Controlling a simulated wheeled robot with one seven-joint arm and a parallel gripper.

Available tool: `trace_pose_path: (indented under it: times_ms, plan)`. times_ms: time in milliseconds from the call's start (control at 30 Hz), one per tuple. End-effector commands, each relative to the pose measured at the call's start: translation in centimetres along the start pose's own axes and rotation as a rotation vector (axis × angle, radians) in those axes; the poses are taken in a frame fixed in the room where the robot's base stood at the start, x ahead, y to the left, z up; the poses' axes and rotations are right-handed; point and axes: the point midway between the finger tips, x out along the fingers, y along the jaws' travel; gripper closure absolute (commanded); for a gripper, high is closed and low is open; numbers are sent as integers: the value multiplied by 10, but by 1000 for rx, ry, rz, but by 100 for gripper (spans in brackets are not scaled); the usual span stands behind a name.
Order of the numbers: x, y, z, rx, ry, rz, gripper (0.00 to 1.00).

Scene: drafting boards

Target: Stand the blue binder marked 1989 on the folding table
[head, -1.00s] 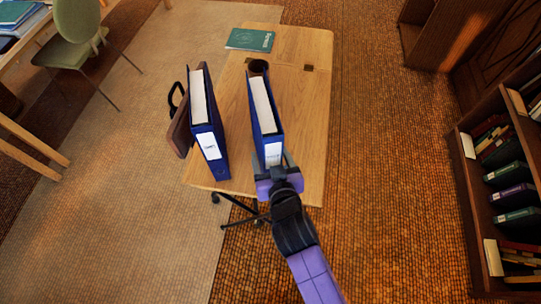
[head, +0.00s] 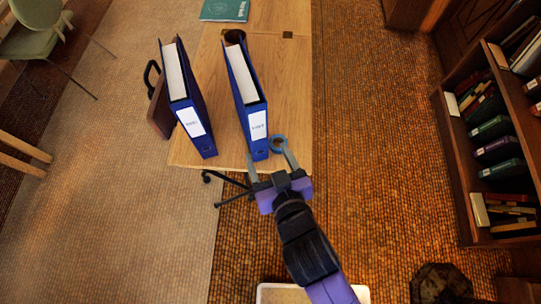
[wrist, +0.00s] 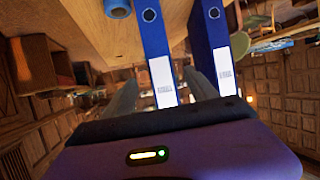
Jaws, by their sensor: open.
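Two blue binders stand upright on the wooden folding table (head: 292,95), spines toward me. The right binder (head: 240,85) is near the table's front edge; its white label is too blurred to read surely. The left binder (head: 183,85) stands apart from it, also with an unreadable label. My gripper (head: 269,152) is open and empty at the front edge, just in front of the right binder's lower spine. In the wrist view, which looks upside down, the right binder (wrist: 155,40) shows between and beyond the fingers, with the left binder (wrist: 211,45) beside it.
A brown bag (head: 160,105) is at the table's left side. A bookshelf (head: 460,165) stands at right.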

Motion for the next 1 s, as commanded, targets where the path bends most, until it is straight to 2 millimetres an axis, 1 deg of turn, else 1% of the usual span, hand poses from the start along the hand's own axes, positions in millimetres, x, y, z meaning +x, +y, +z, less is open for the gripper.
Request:
trace_pose_path:
  times_ms: [100, 333, 400, 467, 567, 667, 700, 767, 800, 833, 1000]
  plan:
    - [-4, 0, -1, 0, 1, 0, 33]
    - [-5, 1, 0, 1, 0, 1, 33]
    - [-11, 6, 6, 5, -1, 4, 33]
    - [-20, 13, 14, 11, -3, 10, 33]
    - [-46, 31, 30, 25, -1, 26, 33]
    - [-83, 52, 46, 44, 10, 55, 33]
    - [-99, 60, 51, 52, 16, 68, 33]
    - [-123, 70, 56, 63, 26, 89, 33]
    - [-139, 76, 58, 71, 34, 106, 33]
    - [-151, 81, 59, 75, 39, 119, 33]
    - [-220, 102, 56, 102, 73, 204, 33]
